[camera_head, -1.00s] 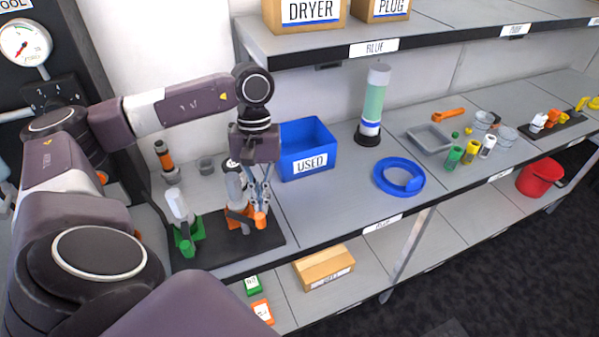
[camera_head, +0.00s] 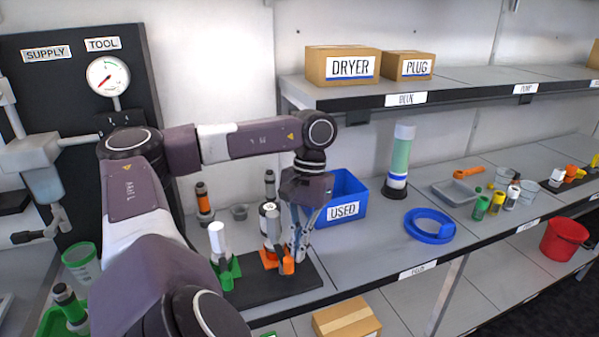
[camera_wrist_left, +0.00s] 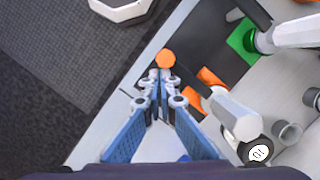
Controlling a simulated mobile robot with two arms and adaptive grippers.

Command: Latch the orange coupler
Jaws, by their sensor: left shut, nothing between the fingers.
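The orange coupler (camera_head: 269,260) stands upright on a dark mat (camera_head: 305,276), with a grey-white cylinder (camera_head: 272,222) rising from its orange base. Its orange lever (camera_head: 287,263) sticks out at the front right. In the left wrist view, the round orange lever end (camera_wrist_left: 165,58) is just beyond my fingertips. My left gripper (camera_head: 299,256) points down close beside the lever, on its right in the head view. It is shut and empty; in the left wrist view its fingertips (camera_wrist_left: 162,80) meet. I cannot tell whether they touch the lever. My right gripper is not in view.
A green coupler (camera_head: 226,270) with a white cylinder stands left on the same mat. The blue USED bin (camera_head: 343,201) is behind my gripper. The bench's front edge is close to the mat.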

